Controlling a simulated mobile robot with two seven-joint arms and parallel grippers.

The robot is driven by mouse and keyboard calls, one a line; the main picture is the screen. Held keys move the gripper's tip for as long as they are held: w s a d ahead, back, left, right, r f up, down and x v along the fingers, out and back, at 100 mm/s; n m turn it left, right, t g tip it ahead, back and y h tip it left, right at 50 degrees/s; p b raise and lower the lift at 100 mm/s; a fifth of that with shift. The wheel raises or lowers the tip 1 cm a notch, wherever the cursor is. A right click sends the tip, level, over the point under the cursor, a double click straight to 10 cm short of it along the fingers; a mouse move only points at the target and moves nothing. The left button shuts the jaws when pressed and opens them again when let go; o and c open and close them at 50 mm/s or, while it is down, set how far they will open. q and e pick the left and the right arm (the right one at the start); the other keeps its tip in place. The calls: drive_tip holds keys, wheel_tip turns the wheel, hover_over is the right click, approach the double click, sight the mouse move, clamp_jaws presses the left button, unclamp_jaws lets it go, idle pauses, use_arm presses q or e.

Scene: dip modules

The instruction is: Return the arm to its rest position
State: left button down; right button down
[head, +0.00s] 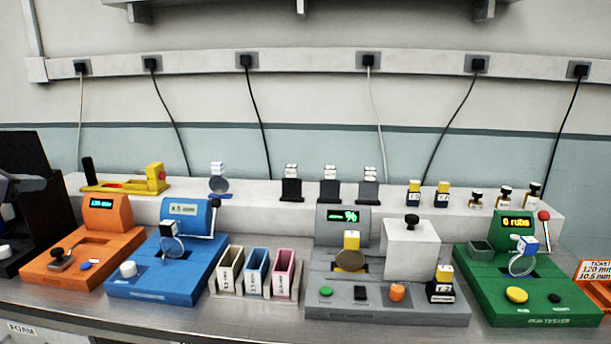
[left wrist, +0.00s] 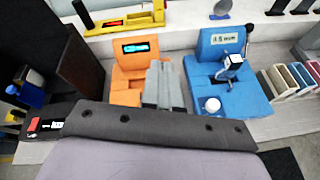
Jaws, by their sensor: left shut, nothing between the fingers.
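My left gripper shows in the left wrist view (left wrist: 165,88) as two grey fingers closed together with nothing between them. Its fingertips appear in front of the orange device (left wrist: 132,70), covering part of it; I cannot tell the gap between them. In the head view only a grey part of my left arm (head: 18,184) shows at the left edge, beside a dark box. The orange device (head: 85,245) stands on the bench to the right of that arm part. My right gripper is in neither view.
A blue device (head: 180,260), upright coloured bins (head: 256,270), a grey device (head: 335,290) and a green device (head: 520,285) fill the bench rightward. A white ledge (head: 265,205) behind holds small blocks and bottles. A dark box (head: 30,160) stands at far left.

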use_arm(q)
drive_tip(key=s+a+r+n+y, duration=0.2)
drive_tip(key=s+a+n+y, duration=0.15)
drive_tip(key=s+a, duration=1.1)
drive_tip(key=a+f+m+g+y, duration=0.3)
drive_tip(key=f+m+g+y, duration=0.15)
drive_tip(key=f+m, duration=0.6)
drive_tip(key=s+d+f+m+t+h, duration=0.1)
drive_tip(key=s+d+f+m, duration=0.2)
drive_tip(key=d+f+m, duration=0.85)
drive_tip(key=s+d+f+m+t+h, duration=0.1)
drive_tip(key=s+d+f+m, duration=0.2)
drive_tip(key=d+f+m, duration=0.85)
drive_tip(key=s+d+f+m+g+h, duration=0.1)
drive_tip(key=s+d+f+m+h, duration=0.25)
drive_tip(key=s+d+m, duration=0.35)
drive_tip(key=s+d+f+m+g+h, duration=0.1)
drive_tip(key=s+d+f+m+h, duration=0.1)
drive_tip(key=s+d+f+m, duration=0.55)
drive_tip(key=s+d+n+t, duration=0.1)
drive_tip(key=s+d+n, duration=0.1)
drive_tip(key=d+n, duration=0.8)
drive_tip(key=d, duration=0.9)
drive_tip(key=shift+s+d+n, duration=0.25)
drive_tip(key=shift+s+n, duration=0.05)
drive_tip(key=shift+n, duration=0.05)
